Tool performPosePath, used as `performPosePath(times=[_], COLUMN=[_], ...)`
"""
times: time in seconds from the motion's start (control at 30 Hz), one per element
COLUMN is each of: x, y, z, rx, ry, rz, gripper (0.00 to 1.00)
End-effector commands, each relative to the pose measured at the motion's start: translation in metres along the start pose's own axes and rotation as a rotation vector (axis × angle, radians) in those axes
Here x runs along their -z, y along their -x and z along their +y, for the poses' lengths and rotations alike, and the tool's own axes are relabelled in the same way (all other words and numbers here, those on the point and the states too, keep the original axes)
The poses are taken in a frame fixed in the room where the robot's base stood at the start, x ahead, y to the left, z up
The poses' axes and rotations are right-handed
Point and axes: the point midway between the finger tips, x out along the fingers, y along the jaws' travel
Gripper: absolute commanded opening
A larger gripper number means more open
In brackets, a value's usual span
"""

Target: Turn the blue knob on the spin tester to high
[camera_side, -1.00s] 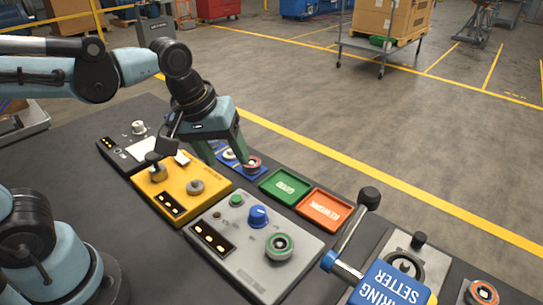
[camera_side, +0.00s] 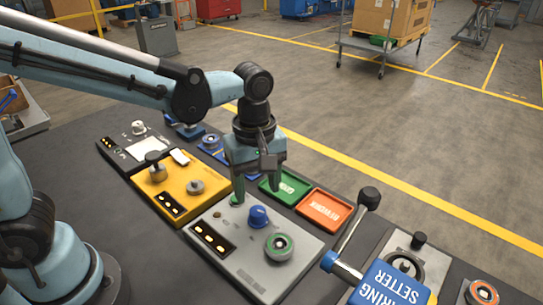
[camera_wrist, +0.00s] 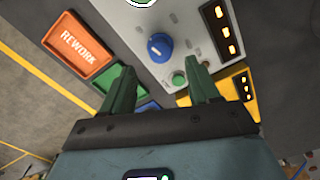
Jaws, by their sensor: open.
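The spin tester is a light grey box (camera_side: 227,262) in the middle of the bench. It has a blue knob (camera_side: 258,216), a green-rimmed round holder (camera_side: 279,246) and a dark panel with several lit lamps. The blue knob also shows in the wrist view (camera_wrist: 159,46), with a pale mark on its face. My gripper (camera_side: 258,199) is above the back of the tester, just behind the knob in the side view. Its green fingers (camera_wrist: 160,85) are apart, with nothing between them. In the wrist view the knob lies beyond the fingertips, untouched.
A yellow device (camera_side: 181,186) stands left of the tester. A green tray (camera_side: 285,187) and an orange rework tray (camera_side: 318,208) lie behind it. A blue setter with a lever (camera_side: 392,284) stands at the right. Small blue parts lie behind the gripper.

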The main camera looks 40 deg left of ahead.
Motion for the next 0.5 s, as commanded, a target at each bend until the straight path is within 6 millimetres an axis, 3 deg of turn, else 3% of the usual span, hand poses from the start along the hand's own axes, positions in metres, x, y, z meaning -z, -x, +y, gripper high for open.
performPosePath(times=[0.3, 0.5], x=[0.000, 0.000], y=[-0.045, -0.062], z=[0.000, 0.000], rx=[-0.001, -0.001], ry=[0.000, -0.001], rz=[0.000, 0.000], gripper=[0.61, 0.61])
